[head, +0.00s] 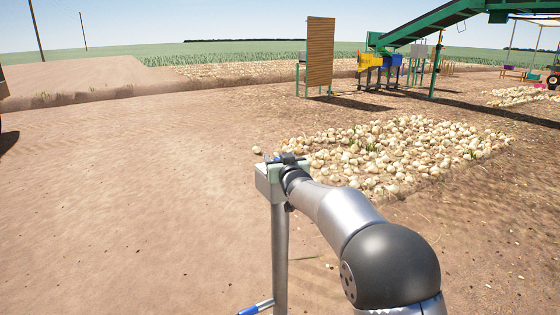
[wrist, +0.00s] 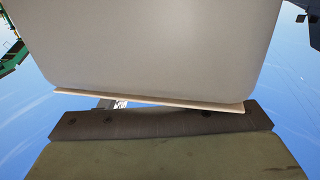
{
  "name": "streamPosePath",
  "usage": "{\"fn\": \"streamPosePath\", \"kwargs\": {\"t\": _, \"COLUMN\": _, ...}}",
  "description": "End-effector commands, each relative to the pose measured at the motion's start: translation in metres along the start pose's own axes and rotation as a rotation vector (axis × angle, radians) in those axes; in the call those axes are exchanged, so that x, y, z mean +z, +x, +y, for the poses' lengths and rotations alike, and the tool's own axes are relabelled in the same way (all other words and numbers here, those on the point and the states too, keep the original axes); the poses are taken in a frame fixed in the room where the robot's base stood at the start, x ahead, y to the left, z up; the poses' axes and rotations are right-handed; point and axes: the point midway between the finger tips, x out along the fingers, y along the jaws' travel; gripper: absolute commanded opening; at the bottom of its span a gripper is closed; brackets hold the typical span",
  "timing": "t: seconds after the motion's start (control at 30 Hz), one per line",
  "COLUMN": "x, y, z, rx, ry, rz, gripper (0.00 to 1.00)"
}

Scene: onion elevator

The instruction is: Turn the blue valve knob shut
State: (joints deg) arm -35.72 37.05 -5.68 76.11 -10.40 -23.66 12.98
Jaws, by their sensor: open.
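The blue valve knob cannot be made out clearly in either view. A tiny blue patch shows beside my gripper (head: 284,160) in the head view, too small to identify. My gripper is open at the top of a grey box (head: 269,183) on a metal post (head: 279,250); I cannot tell whether they touch. The wrist view is filled by a smooth grey surface (wrist: 150,45) with a pale lower edge, above a dark strip with screws and an olive panel. The fingertips are not clear there.
A blue-and-white bar (head: 256,307) shows low beside the post. A broad pile of onions (head: 400,150) lies on the soil behind my arm. A green elevator (head: 435,22) and a brown slatted panel (head: 320,52) stand farther back. The soil at left is open.

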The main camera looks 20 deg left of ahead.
Motion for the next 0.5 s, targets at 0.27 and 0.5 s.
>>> {"fn": "streamPosePath", "kwargs": {"t": 0.27, "x": 0.0002, "y": -0.0003, "z": 0.0, "rx": 0.0, "ry": 0.0, "rz": 0.0, "gripper": 0.12}}
{"fn": "streamPosePath", "kwargs": {"t": 0.5, "x": -0.0013, "y": -0.0004, "z": 0.0011, "rx": -0.012, "ry": 0.0, "rz": -0.002, "gripper": 0.12}}
